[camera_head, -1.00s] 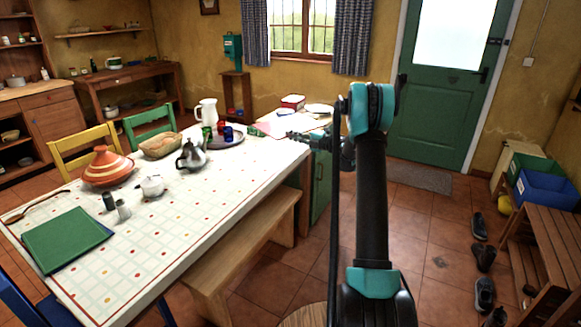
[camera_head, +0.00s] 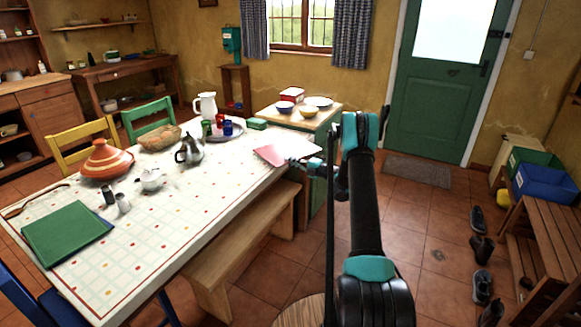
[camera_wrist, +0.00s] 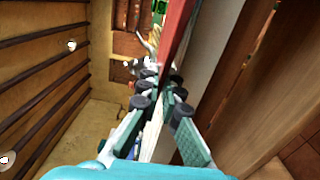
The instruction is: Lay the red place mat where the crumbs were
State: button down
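My gripper (camera_head: 314,163) is at the right edge of the long table (camera_head: 150,255), shut on the red place mat (camera_head: 272,155). The mat reaches left from the fingers over the table's right end, and I cannot tell whether it touches the tabletop. In the wrist view the mat (camera_wrist: 174,42) shows nearly edge-on as a red strip running out between the fingertips (camera_wrist: 163,92). The tabletop has a white cloth with small coloured squares and a red border line. No crumbs can be made out on it.
A bench (camera_head: 235,240) runs alongside. Bowls (camera_head: 308,111) stand on the side counter.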

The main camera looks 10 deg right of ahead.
jog(key=shift+f, duration=1.1)
jog(key=shift+f, duration=0.1)
jog(key=c, duration=1.7)
grip_release()
